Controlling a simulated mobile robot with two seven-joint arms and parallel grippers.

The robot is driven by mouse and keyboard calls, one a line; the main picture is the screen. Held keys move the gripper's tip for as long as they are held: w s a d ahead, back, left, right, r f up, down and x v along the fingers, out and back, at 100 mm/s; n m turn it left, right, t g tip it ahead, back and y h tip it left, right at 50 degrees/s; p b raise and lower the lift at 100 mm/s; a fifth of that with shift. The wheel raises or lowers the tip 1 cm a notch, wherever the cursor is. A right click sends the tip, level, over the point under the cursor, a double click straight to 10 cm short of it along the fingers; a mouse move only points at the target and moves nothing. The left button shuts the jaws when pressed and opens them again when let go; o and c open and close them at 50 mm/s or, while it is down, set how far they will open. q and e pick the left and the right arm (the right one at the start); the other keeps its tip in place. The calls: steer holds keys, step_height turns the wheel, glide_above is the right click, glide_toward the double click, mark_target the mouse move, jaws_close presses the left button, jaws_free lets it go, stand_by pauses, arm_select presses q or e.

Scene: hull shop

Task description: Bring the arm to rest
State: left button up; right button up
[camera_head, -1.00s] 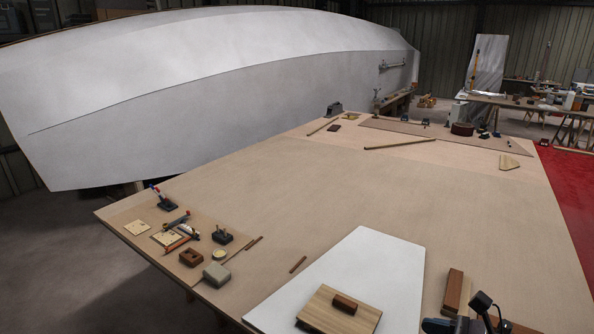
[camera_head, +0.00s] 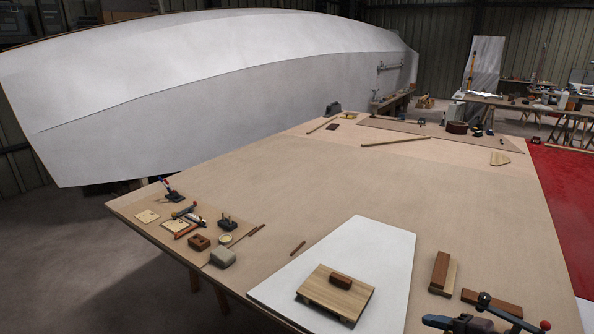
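Neither of my grippers nor any arm shows in the head view. A large pale wooden worktable (camera_head: 300,190) fills the middle of the view. A white board (camera_head: 392,262) lies on its near part, with a light wooden block (camera_head: 322,290) on it. A small dark red-brown block (camera_head: 341,281) sits on top of that block. Whether either gripper holds anything is hidden.
A blue and black tool with a knobbed bar (camera_head: 502,308) is cut off at the bottom right, near wooden blocks (camera_head: 440,268). Small tools and blocks (camera_head: 200,242) cluster at the table's left corner. A white hull (camera_head: 210,80) stands behind. The table's middle is clear.

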step_height(320, 180, down, 12)
steer(key=s+d+n+t+h+b, duration=0.15)
steer(key=n+t+h+b, duration=0.35)
steer(key=n, duration=1.1)
arm_select(q)
step_height(320, 180, down, 11)
steer(key=s+g+b, duration=0.1)
steer(key=b, duration=0.4)
steer(key=shift+s+f, duration=0.15)
steer(key=shift+s, duration=0.15)
arm_select(e)
steer(key=s+f+g+h, duration=0.1)
steer(key=s+f+h, duration=0.1)
steer(key=s+f, duration=0.4)
steer(key=s+f+m+g+h, duration=0.1)
steer(key=s+f+g+h, duration=0.1)
steer(key=s+f, duration=0.4)
step_height(320, 180, down, 5)
steer(key=shift+s+d+f+h, duration=0.1)
steer(key=shift+s+d+h, duration=0.2)
steer(key=shift+s+h, duration=0.15)
arm_select(q)
steer(key=shift+d, duration=0.1)
arm_select(e)
steer(key=shift+w, duration=0.1)
